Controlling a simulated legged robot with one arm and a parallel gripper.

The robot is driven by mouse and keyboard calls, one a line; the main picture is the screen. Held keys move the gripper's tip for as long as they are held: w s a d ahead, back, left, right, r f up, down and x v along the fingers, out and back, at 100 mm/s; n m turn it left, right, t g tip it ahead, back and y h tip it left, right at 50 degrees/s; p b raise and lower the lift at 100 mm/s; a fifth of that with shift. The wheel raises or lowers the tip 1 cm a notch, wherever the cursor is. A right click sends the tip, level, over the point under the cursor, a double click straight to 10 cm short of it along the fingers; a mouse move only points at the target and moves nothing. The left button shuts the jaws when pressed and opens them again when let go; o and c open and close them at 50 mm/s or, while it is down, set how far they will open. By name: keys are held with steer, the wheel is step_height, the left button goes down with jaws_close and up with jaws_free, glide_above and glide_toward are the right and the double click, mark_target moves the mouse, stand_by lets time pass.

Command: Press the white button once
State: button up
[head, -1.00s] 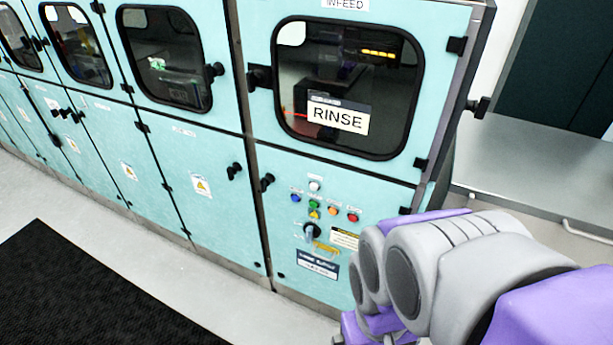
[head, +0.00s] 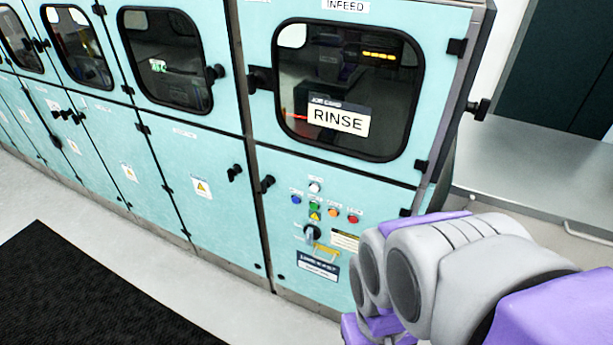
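The white button (head: 315,187) is small and round. It sits at the top of a small button cluster on the lower right panel of the teal machine (head: 205,160). Below it are a blue button (head: 296,199), a green button (head: 314,205), an orange button (head: 333,212) and a red button (head: 353,218). My grey and purple arm shows at the lower right, to the right of and below the cluster. No gripper fingertips can be made out. Nothing covers the white button.
A rotary switch (head: 311,235) is below the buttons, with a yellow tag beside it. A window with a RINSE card (head: 338,118) is above. A metal table (head: 540,170) stands at the right. A black mat (head: 85,300) lies on the open floor at the left.

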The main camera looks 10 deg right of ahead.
jaws_close()
stand_by(0.8)
